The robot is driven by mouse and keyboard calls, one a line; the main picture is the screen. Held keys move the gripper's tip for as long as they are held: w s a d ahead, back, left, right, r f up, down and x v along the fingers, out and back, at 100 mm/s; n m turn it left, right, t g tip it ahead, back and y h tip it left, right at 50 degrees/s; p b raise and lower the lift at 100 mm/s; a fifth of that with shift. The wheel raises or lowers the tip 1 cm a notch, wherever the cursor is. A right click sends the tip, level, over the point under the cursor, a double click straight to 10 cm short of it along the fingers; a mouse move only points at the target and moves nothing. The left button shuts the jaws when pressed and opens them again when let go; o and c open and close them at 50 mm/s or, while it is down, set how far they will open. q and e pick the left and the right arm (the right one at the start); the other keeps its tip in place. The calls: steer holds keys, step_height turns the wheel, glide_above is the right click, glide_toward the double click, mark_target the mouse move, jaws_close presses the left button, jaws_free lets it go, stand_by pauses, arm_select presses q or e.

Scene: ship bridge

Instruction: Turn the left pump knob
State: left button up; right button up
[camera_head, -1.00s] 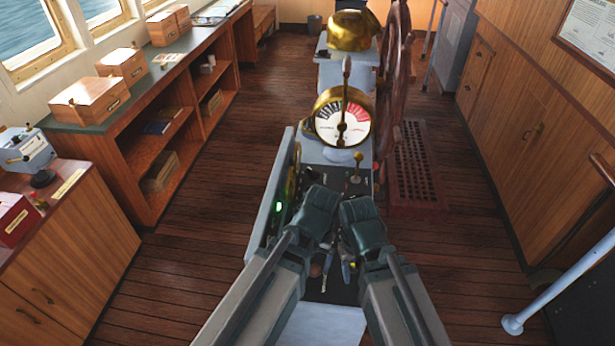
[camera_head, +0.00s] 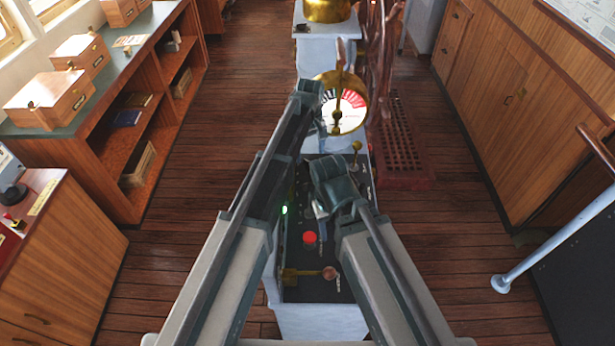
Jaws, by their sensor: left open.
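The control console (camera_head: 300,290) stands upright in front of me, its dark top partly covered by my arms. On it I see a red button (camera_head: 309,238), a brass lever with a copper-coloured end (camera_head: 328,273) and a small green light (camera_head: 284,210). I cannot tell which part is the left pump knob; it may be hidden behind my arms. My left gripper (camera_head: 316,124) is at the far end of the console, just left of the round brass dial (camera_head: 342,108), open and mostly hidden by its wrist. My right gripper (camera_head: 320,208) hangs low over the console's middle, its jaws unclear.
A small brass lever (camera_head: 355,152) rises beside the dial. A wooden wheel (camera_head: 386,60) and a red grating (camera_head: 403,150) are beyond, at right. Shelves (camera_head: 140,140) line the left, cabinets (camera_head: 510,90) the right. A pale rail (camera_head: 550,245) stands at right. Floor beside the console is clear.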

arm_select(q)
step_height(320, 180, down, 14)
steer(key=b, duration=1.3)
steer(key=shift+r+b, duration=0.1)
steer(key=shift+b, duration=0.2)
arm_select(e)
step_height(320, 180, down, 14)
steer(key=shift+r, duration=0.1)
arm_select(q)
steer(key=shift+c, duration=0.3)
arm_select(e)
steer(key=shift+r, duration=0.1)
arm_select(q)
steer(key=c, duration=1)
steer(key=shift+m, duration=0.3)
steer(key=m, duration=0.5)
steer(key=shift+d+m, duration=0.15)
steer(key=shift+m, duration=0.15)
steer(key=m, duration=0.5)
steer(key=shift+m, duration=0.3)
steer(key=shift+d, duration=0.1)
